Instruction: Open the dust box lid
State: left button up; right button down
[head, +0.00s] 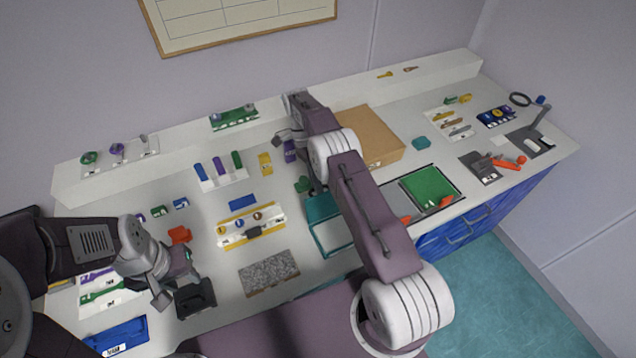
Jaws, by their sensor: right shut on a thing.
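A teal box (330,242) with a pale inside stands at the middle front of the bench; I take it for the dust box. A teal panel (319,208), apparently its lid, shows at its back, partly behind my right arm; how far it is raised cannot be told.
A brown box (372,137) stands behind my right arm. A grey speckled slab (268,273) and a yellow-edged rack (252,227) lie left of the teal box. A green-floored tray (428,188) is to its right. A blue tray (117,336) lies front left.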

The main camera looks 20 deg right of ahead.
jog(key=c, duration=1.5)
grip_release()
jog(key=shift+r, duration=0.1)
jog(key=r, duration=0.1)
jog(key=r+b, duration=0.2)
jog(key=r, duration=0.1)
jog(key=shift+s+d, duration=0.2)
jog(key=shift+d, duration=0.1)
jog(key=s+d+r+b, duration=0.1)
jog(key=s+d+r, duration=0.1)
jog(key=s, duration=0.1)
jog(key=s+d+r+b, duration=0.1)
jog(key=s+d+r, duration=0.1)
jog(key=s, duration=0.1)
jog(key=s+d+r+b, duration=0.1)
jog(key=s+d+r, duration=0.1)
jog(key=s+r, duration=0.1)
jog(key=shift+d, duration=0.2)
